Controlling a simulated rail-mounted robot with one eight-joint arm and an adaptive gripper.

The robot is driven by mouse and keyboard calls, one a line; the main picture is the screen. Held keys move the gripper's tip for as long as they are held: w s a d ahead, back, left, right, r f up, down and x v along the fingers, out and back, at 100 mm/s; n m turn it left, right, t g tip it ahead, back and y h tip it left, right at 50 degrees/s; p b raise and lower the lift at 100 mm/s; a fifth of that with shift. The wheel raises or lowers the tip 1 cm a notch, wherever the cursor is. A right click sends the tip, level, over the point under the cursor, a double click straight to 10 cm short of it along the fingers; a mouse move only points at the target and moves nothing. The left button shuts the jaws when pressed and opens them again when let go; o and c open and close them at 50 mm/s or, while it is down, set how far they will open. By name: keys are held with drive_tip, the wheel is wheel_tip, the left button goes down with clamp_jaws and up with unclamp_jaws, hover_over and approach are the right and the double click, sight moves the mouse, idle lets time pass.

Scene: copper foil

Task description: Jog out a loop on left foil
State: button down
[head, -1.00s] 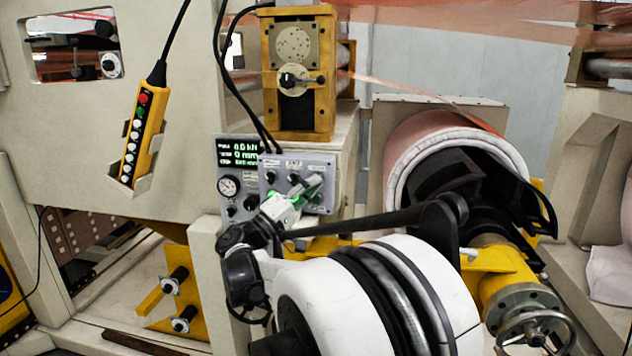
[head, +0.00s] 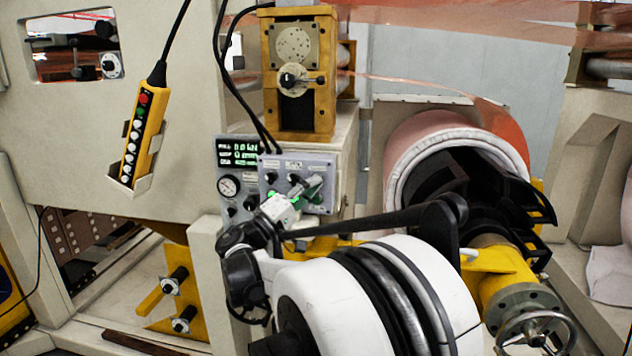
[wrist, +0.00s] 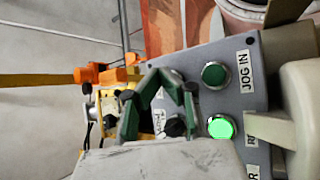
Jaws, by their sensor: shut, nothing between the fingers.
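My gripper (head: 316,184) is at the front of the grey button panel (head: 327,165) in the head view. Another dark green button (wrist: 215,75) sits beside the JOG IN label (wrist: 246,67). A lit green button (wrist: 220,127) is below it. Whether the fingertips touch a button I cannot tell. The copper foil (head: 500,122) runs from the yellow roller block (head: 270,80) and bows over the large roll (head: 425,140).
A digital display (head: 240,152) and a gauge (head: 228,186) are left of the panel. A yellow pendant (head: 140,135) hangs at the left. A yellow roll chuck with a handwheel (head: 535,335) stands at the right.

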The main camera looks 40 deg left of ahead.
idle(0.8)
drive_tip(key=shift+s+d+b, duration=0.3)
drive_tip(key=shift+s+d, duration=0.05)
drive_tip(key=shift+s, duration=0.4)
drive_tip(key=shift+s, duration=0.1)
drive_tip(key=shift+s+d+b, duration=0.2)
drive_tip(key=shift+s+d, duration=0.2)
drive_tip(key=shift+s, duration=0.3)
drive_tip(key=shift+s+d+b, duration=0.2)
drive_tip(key=shift+s+d, duration=0.15)
drive_tip(key=shift+s, duration=0.4)
drive_tip(key=shift+s+d+b, duration=0.2)
drive_tip(key=shift+s+d, duration=0.2)
drive_tip(key=shift+s, duration=0.3)
